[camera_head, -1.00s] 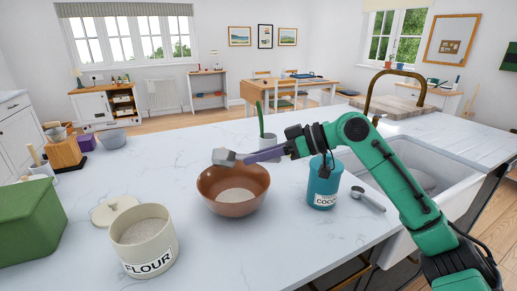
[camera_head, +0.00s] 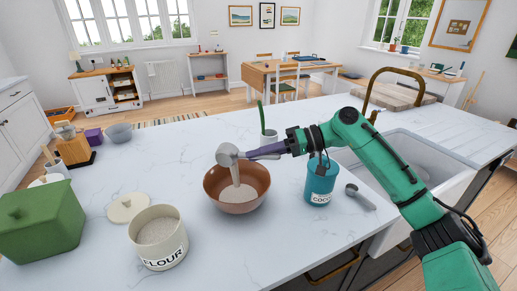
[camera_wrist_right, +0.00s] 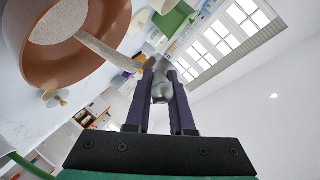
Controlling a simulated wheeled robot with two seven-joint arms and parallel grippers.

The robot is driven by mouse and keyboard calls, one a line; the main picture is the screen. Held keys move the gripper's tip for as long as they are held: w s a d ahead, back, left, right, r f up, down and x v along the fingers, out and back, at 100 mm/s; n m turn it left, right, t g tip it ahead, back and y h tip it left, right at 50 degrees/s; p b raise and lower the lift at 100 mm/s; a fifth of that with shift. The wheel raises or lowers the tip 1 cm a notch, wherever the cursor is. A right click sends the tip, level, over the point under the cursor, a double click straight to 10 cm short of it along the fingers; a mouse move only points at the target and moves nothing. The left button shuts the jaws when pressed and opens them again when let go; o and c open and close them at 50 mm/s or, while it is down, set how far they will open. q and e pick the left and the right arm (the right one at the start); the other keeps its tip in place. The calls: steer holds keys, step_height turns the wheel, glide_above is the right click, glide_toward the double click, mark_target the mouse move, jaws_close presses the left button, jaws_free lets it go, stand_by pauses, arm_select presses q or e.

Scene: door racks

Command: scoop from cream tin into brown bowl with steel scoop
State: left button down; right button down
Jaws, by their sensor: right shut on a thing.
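The brown bowl (camera_head: 254,176) stands on the counter with pale powder inside. My right gripper (camera_head: 262,152) is shut on the steel scoop (camera_head: 227,155), above the bowl's far left rim. The scoop is tilted, and a stream of pale powder (camera_head: 236,174) falls from it into the bowl. In the right wrist view the scoop (camera_wrist_right: 160,82) is between the fingers (camera_wrist_right: 160,100), with the bowl (camera_wrist_right: 60,66) at the upper left. The cream tin (camera_head: 158,242), labelled FLOUR, is open at the front left and holds pale powder. My left gripper is not in view.
A blue COCOA tin (camera_head: 320,182) and a small metal scoop (camera_head: 360,198) stand right of the bowl, by the sink (camera_head: 415,165). A cream lid (camera_head: 127,207) lies behind the flour tin. A green box (camera_head: 42,225) is at left.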

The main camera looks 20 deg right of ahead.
steer(key=r+m+y+p, duration=0.1)
steer(key=m+p, duration=0.2)
steer(key=w+d+r+m+y+p, duration=0.1)
steer(key=m+p, duration=0.3)
steer(key=w+r+m+y+p, duration=0.1)
steer(key=m+p, duration=0.2)
steer(key=shift+d+m+p, duration=0.15)
steer(key=shift+m+p, duration=0.2)
steer(key=shift+m, duration=0.05)
stand_by(0.8)
steer(key=shift+w+d+f+m+t+y+b, duration=0.25)
steer(key=shift+f+m+t+y+b, duration=0.15)
steer(key=shift+m+t+y+b, duration=0.45)
steer(key=shift+g, duration=0.25)
